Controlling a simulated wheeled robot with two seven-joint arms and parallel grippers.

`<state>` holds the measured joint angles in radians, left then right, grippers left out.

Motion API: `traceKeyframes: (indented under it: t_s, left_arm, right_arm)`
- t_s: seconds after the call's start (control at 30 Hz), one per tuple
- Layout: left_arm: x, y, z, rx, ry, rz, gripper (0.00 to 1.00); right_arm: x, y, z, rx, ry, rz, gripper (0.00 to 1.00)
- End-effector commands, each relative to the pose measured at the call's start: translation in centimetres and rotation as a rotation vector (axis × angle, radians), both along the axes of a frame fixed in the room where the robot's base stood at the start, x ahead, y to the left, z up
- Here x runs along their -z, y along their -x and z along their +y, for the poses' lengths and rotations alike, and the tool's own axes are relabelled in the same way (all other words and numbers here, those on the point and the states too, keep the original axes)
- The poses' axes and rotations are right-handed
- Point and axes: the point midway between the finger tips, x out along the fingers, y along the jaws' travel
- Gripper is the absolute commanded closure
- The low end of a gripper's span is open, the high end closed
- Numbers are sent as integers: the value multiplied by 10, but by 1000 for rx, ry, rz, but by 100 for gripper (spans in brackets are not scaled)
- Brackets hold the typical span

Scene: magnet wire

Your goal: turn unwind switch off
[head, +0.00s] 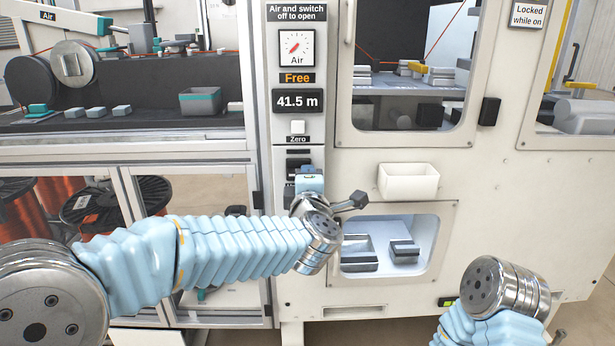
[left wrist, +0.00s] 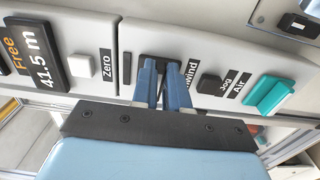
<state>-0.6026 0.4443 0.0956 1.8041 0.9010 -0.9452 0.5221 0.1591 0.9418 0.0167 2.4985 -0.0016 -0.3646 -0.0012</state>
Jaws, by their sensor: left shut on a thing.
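The unwind switch (left wrist: 158,62) is a dark switch on the white control panel, in the left wrist view. Its label is partly covered by my finger, and only the end "wind" reads. My left gripper (left wrist: 162,80) has its two blue fingers closed on this switch, pointing straight at the panel. In the head view my left gripper (head: 309,180) is at the panel column below the Zero button, and my wrist hides part of that area. Which way the switch is set cannot be told. My right arm shows at the lower right of the head view, but its gripper does not.
Beside the switch are the white Zero button (left wrist: 81,67), a dark jog button (left wrist: 209,84) and a teal Air knob (left wrist: 269,94). The display (head: 297,101) reads 41.5 m, under an orange "Free" sign (head: 297,78). A white bin (head: 408,181) sticks out to the right.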

Motion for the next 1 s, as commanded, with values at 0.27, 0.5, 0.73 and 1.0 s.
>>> traceKeyframes:
  t_s: [0.27,0.5,0.73,1.0]
  left_arm:
    - [1,0,-1,3,-9,1,100]
    - [1,0,-1,3,-8,1,72]
    - [1,0,0,1,-7,0,61]
    - [0,13,-1,3,-6,-1,61]
  right_arm:
    - [0,0,0,0,0,0,57]
    - [0,0,0,0,0,0,57]
    - [0,0,0,0,0,0,57]
    - [3,0,-1,1,1,0,57]
